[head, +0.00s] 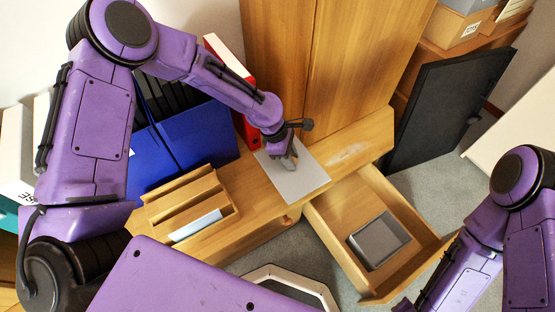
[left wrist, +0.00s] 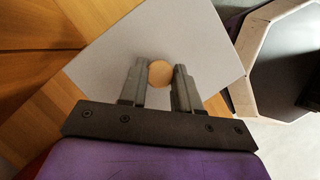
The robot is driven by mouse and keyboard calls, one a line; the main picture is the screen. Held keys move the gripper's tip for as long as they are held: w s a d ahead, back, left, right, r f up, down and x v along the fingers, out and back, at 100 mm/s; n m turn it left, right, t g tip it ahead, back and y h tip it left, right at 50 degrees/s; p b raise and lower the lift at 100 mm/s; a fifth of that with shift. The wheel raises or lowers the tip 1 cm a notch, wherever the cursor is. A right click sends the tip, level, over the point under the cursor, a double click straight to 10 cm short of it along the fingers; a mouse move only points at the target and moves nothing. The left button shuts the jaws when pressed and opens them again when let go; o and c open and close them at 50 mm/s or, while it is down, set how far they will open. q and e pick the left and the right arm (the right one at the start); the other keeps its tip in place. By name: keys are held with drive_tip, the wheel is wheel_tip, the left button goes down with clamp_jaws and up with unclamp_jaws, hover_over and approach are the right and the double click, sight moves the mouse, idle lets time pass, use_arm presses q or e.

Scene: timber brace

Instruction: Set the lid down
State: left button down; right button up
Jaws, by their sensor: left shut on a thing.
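The lid is a flat, pale grey square panel (head: 306,180) over the wooden desk top, beside the open drawer. It also fills much of the left wrist view (left wrist: 205,45). A round wooden knob (left wrist: 160,73) shows at its middle. My left gripper (head: 287,160) is above the lid, its two fingers (left wrist: 160,85) on either side of the knob and shut on it. I cannot tell whether the lid touches the desk top or hangs just above it. My right arm shows at the lower right, but its fingers are out of view.
An open wooden drawer (head: 340,205) holds a grey box (head: 379,241). A wooden organiser (head: 190,205), blue files (head: 190,135) and a red binder (head: 228,62) stand left of the lid. A wooden cabinet (head: 330,60) rises behind. A dark panel (head: 445,105) leans at right.

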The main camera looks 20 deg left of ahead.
sight(280, 162)
use_arm(q)
drive_tip(key=a+f, duration=0.1)
drive_tip(key=w+a+f+b, duration=0.1)
drive_tip(key=f, duration=0.1)
drive_tip(key=w+a+f, duration=0.1)
drive_tip(key=f, duration=0.1)
drive_tip(key=shift+w+a+f, duration=0.1)
drive_tip(key=shift+a+f, duration=0.05)
drive_tip(key=shift+a, duration=0.05)
drive_tip(key=f, duration=0.1)
drive_tip(key=f+b, duration=0.1)
drive_tip(key=f, duration=0.1)
drive_tip(key=shift+w+a+f+b, duration=0.15)
drive_tip(key=shift+a+f+b, duration=0.15)
drive_tip(key=shift+b, duration=0.1)
drive_tip(key=shift+r, duration=0.1)
use_arm(e)
wheel_tip(280, 162, down, 3)
drive_tip(key=shift+f, duration=0.15)
use_arm(q)
drive_tip(key=c, duration=0.8)
unclamp_jaws()
drive_tip(key=shift+d, duration=0.1)
